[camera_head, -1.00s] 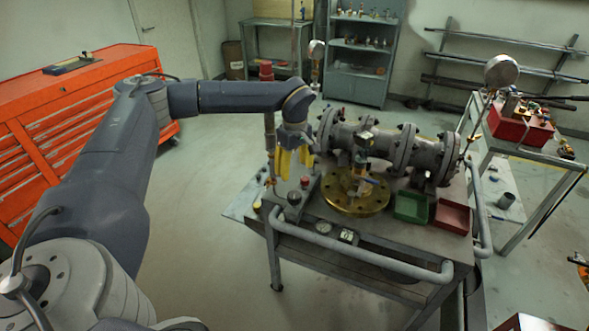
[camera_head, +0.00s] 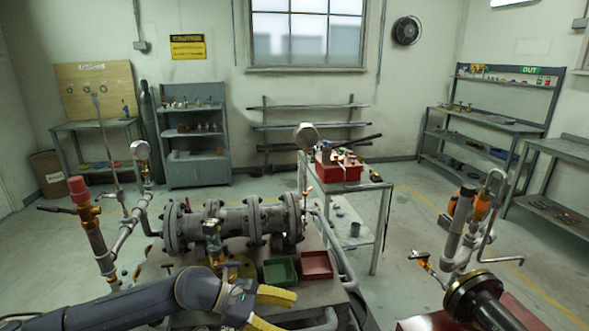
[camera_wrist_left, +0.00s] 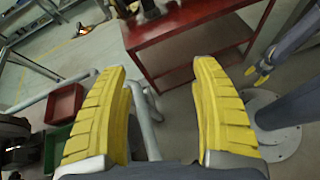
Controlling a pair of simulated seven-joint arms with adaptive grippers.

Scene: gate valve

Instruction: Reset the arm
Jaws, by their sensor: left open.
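My left arm reaches in along the bottom left of the head view. Its gripper (camera_head: 287,310) has yellow fingers, points right and is in front of the workbench. In the left wrist view the fingers (camera_wrist_left: 162,68) are apart with nothing between them; floor, a rail and a red table show beyond. The grey flanged gate valve assembly (camera_head: 235,222) lies on the bench behind the gripper, apart from it. What seems to be my right gripper (camera_wrist_left: 262,75), with yellow fingers, shows at the right of the left wrist view; its opening is unclear.
A green tray (camera_head: 280,272) and a red tray (camera_head: 316,264) sit on the bench. A curved rail (camera_head: 340,260) runs along its edge. A red box (camera_head: 338,170) stands on a side table behind. Pipework (camera_head: 478,230) rises at right. Open floor (camera_head: 400,240) lies between.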

